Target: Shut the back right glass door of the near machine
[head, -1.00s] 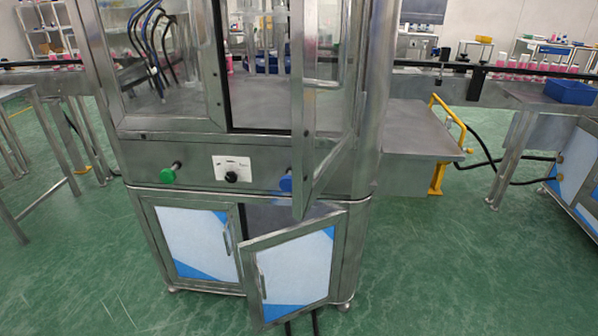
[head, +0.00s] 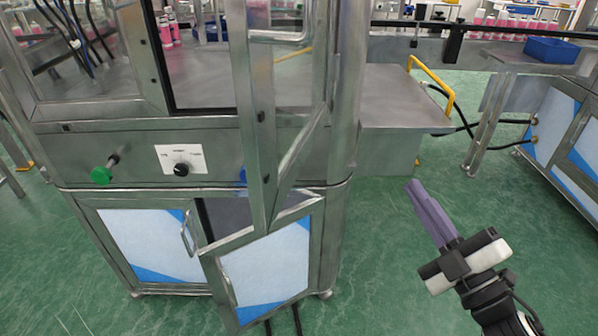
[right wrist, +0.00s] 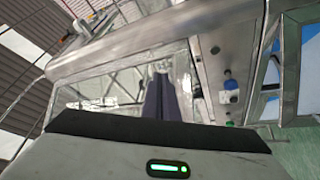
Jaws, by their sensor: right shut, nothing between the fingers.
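The near machine (head: 110,143) is a steel cabinet with glass doors above. Its open glass door (head: 262,150), on the right of the side facing me, swings out toward me, with a steel frame and a bar handle (head: 283,37). My right gripper (head: 412,187) has purple fingers, pressed together and empty. In the head view it appears right of the machine, apart from the door. In the right wrist view its fingers (right wrist: 158,98) point toward the machine's glass upper part (right wrist: 120,85). My left gripper is in neither view.
A lower cabinet door (head: 265,270) also stands ajar below the glass door. A green knob (head: 102,175) sticks out of the front panel. A side table (head: 400,100) with a yellow rail (head: 432,80) adjoins the machine.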

